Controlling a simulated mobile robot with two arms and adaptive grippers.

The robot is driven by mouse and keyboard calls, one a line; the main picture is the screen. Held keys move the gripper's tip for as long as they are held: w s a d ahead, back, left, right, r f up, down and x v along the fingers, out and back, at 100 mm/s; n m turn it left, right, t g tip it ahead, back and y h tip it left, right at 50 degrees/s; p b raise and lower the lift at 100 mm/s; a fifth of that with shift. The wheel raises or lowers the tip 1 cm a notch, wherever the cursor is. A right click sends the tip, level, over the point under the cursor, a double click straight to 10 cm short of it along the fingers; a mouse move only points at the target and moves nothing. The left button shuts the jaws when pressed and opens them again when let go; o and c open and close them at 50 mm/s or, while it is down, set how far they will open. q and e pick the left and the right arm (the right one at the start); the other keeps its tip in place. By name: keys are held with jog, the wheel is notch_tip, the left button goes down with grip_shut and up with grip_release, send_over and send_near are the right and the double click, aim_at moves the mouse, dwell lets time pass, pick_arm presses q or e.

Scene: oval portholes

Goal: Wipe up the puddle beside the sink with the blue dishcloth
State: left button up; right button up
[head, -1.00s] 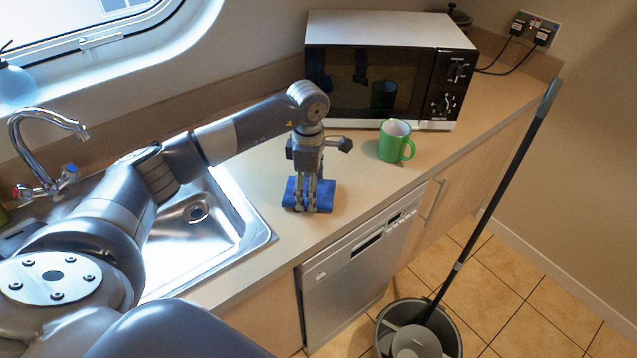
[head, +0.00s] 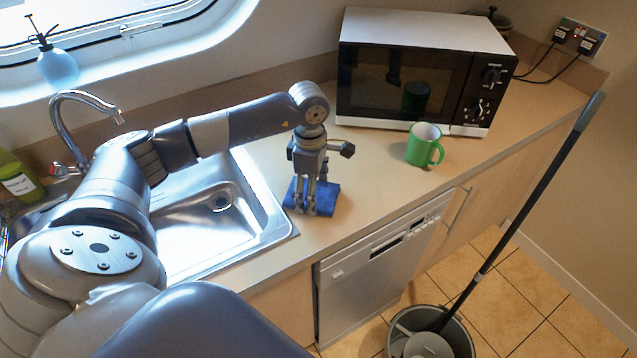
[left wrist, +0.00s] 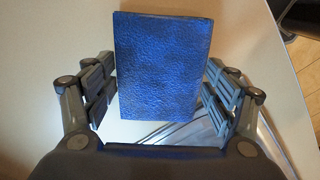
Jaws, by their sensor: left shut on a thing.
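The blue dishcloth (head: 328,199) is a folded blue block on or just above the counter, right of the sink (head: 262,185) and close to its rim. My left gripper (head: 311,206) points down and is shut on the dishcloth. In the left wrist view, the dishcloth (left wrist: 162,65) lies between the two fingers of my left gripper (left wrist: 160,88). I can make out no puddle; the dishcloth and gripper hide part of the counter there. My right gripper is not in view.
A green mug (head: 421,147) stands right of the gripper, before the microwave (head: 400,85). The tap (head: 85,105) rises behind the sink. A mop (head: 530,190) leans on the counter's end, its bucket (head: 440,335) on the floor. The counter in front of the mug is clear.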

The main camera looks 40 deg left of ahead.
pick_arm(q)
jog(key=shift+s+a+f, duration=0.25)
jog(key=shift+s+f, duration=0.05)
jog(key=shift+s, duration=0.1)
jog(key=shift+r, duration=0.15)
jog(key=w+r+p, duration=0.1)
jog(key=r, duration=0.1)
jog(key=w+d+r+p, duration=0.1)
jog(key=r+p, duration=0.1)
jog(key=r, duration=0.1)
jog(key=w+d+r+p, duration=0.1)
jog(key=r, duration=0.2)
jog(key=shift+w+d+r, duration=0.2)
jog(key=shift+w, duration=0.05)
jog(key=shift+w+d+r+p, duration=0.25)
jog(key=shift+r+p, duration=0.05)
jog(key=shift+r, duration=0.05)
